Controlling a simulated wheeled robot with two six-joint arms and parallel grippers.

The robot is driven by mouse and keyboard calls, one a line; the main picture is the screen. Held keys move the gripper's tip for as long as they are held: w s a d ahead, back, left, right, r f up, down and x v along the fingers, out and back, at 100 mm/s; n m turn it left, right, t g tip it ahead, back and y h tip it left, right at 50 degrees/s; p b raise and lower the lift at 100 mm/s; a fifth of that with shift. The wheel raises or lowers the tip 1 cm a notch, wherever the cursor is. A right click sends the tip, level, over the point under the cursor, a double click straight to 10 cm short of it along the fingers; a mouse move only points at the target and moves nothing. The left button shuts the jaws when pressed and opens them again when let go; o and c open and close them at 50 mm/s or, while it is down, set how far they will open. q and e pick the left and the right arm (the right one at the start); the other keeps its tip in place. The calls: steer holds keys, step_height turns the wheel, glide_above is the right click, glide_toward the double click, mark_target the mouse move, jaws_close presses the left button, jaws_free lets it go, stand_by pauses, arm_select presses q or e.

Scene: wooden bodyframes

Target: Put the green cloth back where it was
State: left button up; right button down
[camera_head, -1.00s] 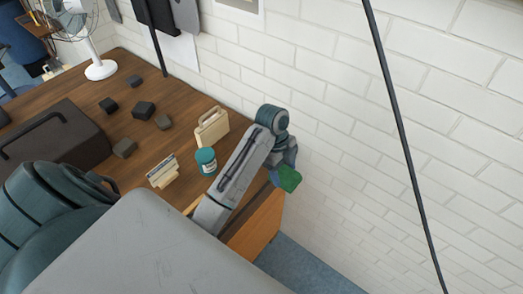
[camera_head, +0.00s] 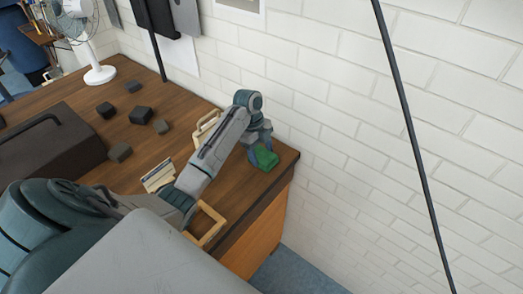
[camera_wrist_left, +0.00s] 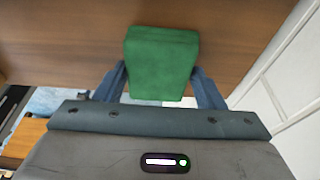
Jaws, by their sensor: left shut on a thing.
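The green cloth (camera_head: 266,159) is a folded block at the right end of the wooden table (camera_head: 235,181). My left gripper (camera_head: 259,150) is shut on it. In the left wrist view the cloth (camera_wrist_left: 161,62) sits between the two blue fingers of my left gripper (camera_wrist_left: 160,92), with wood behind it. I cannot tell whether the cloth touches the tabletop. My right gripper is not in view.
A wooden frame (camera_head: 212,235) lies near the table's front edge. A cream case (camera_head: 203,127) and a stack of light pieces (camera_head: 158,177) stand behind my arm. Several dark blocks (camera_head: 142,115), a dark toolbox (camera_head: 45,150) and a white fan (camera_head: 99,74) are further left. A white brick wall (camera_head: 340,130) borders the table.

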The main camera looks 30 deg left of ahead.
mark_target(258, 152)
arm_select(q)
steer(key=shift+f, duration=0.2)
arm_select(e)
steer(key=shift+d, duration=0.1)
arm_select(q)
steer(key=shift+f, duration=0.1)
steer(key=o, duration=0.9)
steer(key=shift+a+r+b, duration=0.15)
steer(key=shift+r+b, duration=0.25)
steer(key=shift+r, duration=0.1)
steer(key=v, duration=0.5)
steer(key=shift+b, duration=0.3)
steer(key=p+v, duration=0.5)
steer(key=v, duration=0.1)
steer(key=shift+r+p, duration=0.15)
steer(key=shift+p, duration=0.15)
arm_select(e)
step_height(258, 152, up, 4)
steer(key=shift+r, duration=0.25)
